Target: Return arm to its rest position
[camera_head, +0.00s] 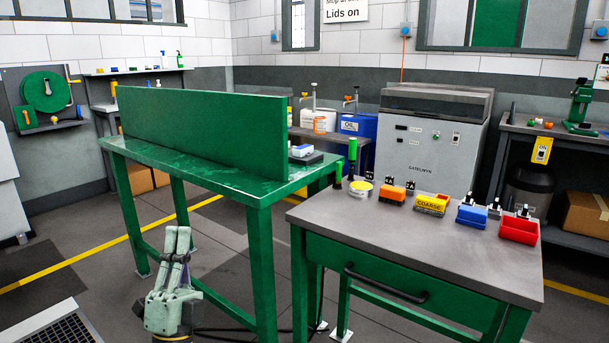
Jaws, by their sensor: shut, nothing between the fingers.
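My gripper (177,243) shows at the lower left of the middle in the head view. It points upward, with its two pale green fingers close together, shut and empty. It is in front of the green workbench (230,186), apart from it and below the height of its top. My wrist below the gripper is cut off by the bottom edge of the picture, and the rest of my arm is out of view.
A grey-topped table (400,235) with a drawer stands at the right, holding an orange block (392,195), a yellow block (432,204), a blue block (472,215) and a red bin (519,229). A grey machine (430,150) stands behind. Open floor (70,235) lies left.

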